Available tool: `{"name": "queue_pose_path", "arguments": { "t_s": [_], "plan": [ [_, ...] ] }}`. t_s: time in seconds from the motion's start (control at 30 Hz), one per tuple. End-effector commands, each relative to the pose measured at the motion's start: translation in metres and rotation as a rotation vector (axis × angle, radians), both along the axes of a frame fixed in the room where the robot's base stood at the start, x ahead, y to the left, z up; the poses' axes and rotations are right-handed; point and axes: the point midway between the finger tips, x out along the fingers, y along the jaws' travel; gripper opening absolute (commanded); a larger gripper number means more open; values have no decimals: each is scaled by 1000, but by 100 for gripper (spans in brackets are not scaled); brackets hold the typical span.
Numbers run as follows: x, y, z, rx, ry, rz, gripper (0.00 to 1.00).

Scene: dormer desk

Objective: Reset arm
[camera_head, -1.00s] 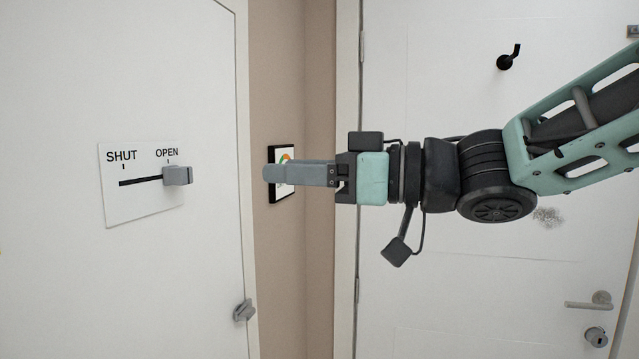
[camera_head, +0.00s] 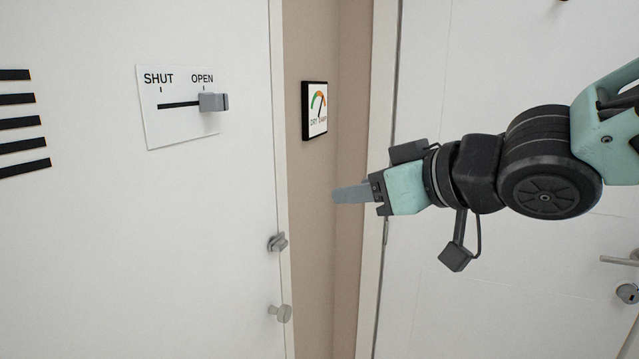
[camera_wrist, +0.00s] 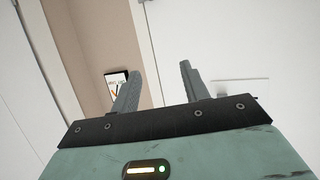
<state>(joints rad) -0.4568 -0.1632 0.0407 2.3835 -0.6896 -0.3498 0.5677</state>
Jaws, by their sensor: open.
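My gripper (camera_head: 335,195) reaches in from the right in the head view, pointing left in front of the beige wall strip. In the wrist view my gripper (camera_wrist: 157,72) shows its two grey fingers apart, with nothing between them. The slider knob (camera_head: 213,102) on the white panel (camera_head: 180,125) stands at the OPEN end of its slot. My gripper is to the right of the panel and below its level, apart from it.
A white door (camera_head: 215,220) with black slots (camera_head: 22,123), a latch (camera_head: 277,242) and a round knob (camera_head: 281,313) is on the left. A small framed dial sign (camera_head: 314,111) hangs on the beige wall. Another white door (camera_head: 440,290) with a lever handle (camera_head: 620,261) stands behind my arm.

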Motion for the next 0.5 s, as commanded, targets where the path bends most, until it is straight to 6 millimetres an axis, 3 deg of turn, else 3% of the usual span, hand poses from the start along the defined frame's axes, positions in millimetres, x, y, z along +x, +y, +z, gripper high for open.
{"name": "queue_pose_path", "arguments": {
  "t_s": [0.03,0.1,0.23,0.33,0.5],
  "plan": [
    [-7,-6,-32,-77,75,-49,45],
    [-24,-19,-75,-198,197,-107,45],
    [-79,-42,-145,-421,456,-145,45],
    [-127,-56,-180,-555,639,-123,45],
    [-188,-70,-205,-688,854,-60,45]
  ]
}}
